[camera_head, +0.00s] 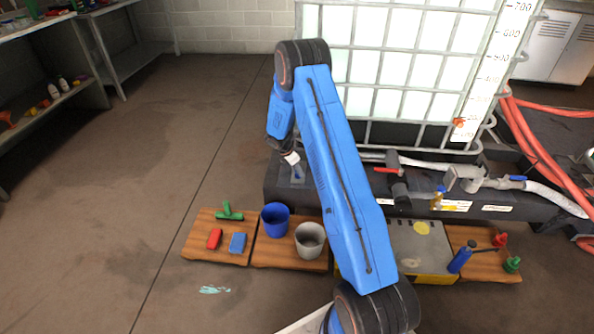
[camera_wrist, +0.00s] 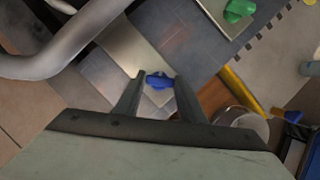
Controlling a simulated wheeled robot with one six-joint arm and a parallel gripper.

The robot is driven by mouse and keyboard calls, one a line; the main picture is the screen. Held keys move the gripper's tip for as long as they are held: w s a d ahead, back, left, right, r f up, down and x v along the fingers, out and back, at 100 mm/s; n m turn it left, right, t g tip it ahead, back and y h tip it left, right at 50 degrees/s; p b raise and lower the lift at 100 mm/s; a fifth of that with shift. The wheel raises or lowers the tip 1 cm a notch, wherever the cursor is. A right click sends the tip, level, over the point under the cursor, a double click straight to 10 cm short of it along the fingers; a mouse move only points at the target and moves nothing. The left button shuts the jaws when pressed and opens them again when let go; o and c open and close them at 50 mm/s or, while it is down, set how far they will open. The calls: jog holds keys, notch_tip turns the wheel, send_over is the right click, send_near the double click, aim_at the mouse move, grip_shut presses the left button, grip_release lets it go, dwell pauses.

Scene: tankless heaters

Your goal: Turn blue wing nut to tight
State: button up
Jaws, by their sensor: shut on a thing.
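The blue wing nut (camera_wrist: 158,80) shows in the wrist view between the two fingertips of my gripper (camera_wrist: 157,88). The fingers stand on its left and right sides and are shut on it. It sits over a flat, pale grey strip, and its stem or base is hidden. In the head view my gripper (camera_head: 297,175) is small, at the left end of the long black base below the white tank. The wing nut cannot be made out clearly there, and whether it is loose or tight cannot be told.
A grey pipe (camera_wrist: 60,52) runs close by at the left of the wrist view. In the head view a blue cup (camera_head: 275,220) and a grey cup (camera_head: 310,240) stand on wooden boards. A red-handled valve (camera_head: 388,170) is to the right. Open floor lies left.

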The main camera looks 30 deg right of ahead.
jog(key=m, duration=0.2)
jog(key=m+g, duration=0.1)
jog(key=m, duration=0.1)
jog(key=m+g, duration=0.1)
jog(key=m, duration=0.1)
jog(key=shift+w+y, duration=0.25)
jog(key=shift+y, duration=0.05)
jog(key=m+g, duration=0.1)
jog(key=m, duration=0.2)
jog(key=m+g+y, duration=0.1)
jog(key=m, duration=0.2)
jog(key=shift+w+d+m+y, duration=0.1)
jog(key=shift+d+m+y, duration=0.1)
jog(key=shift+m+y, duration=0.15)
jog(key=m+y, duration=0.1)
jog(key=m, duration=0.2)
jog(key=shift+d+m+g, duration=0.15)
jog(key=shift+m+g, duration=0.2)
jog(key=shift+g, duration=0.05)
jog(key=m+y, duration=0.1)
jog(key=m, duration=0.2)
jog(key=shift+w+d+m+y, duration=0.1)
jog(key=shift+m+y, duration=0.2)
jog(key=shift+y, duration=0.05)
jog(key=m+y, duration=0.1)
jog(key=m, duration=0.1)
jog(key=m+y, duration=0.1)
jog(key=m, duration=0.2)
jog(key=shift+d+m+t, duration=0.1)
jog(key=shift+m+t, duration=0.2)
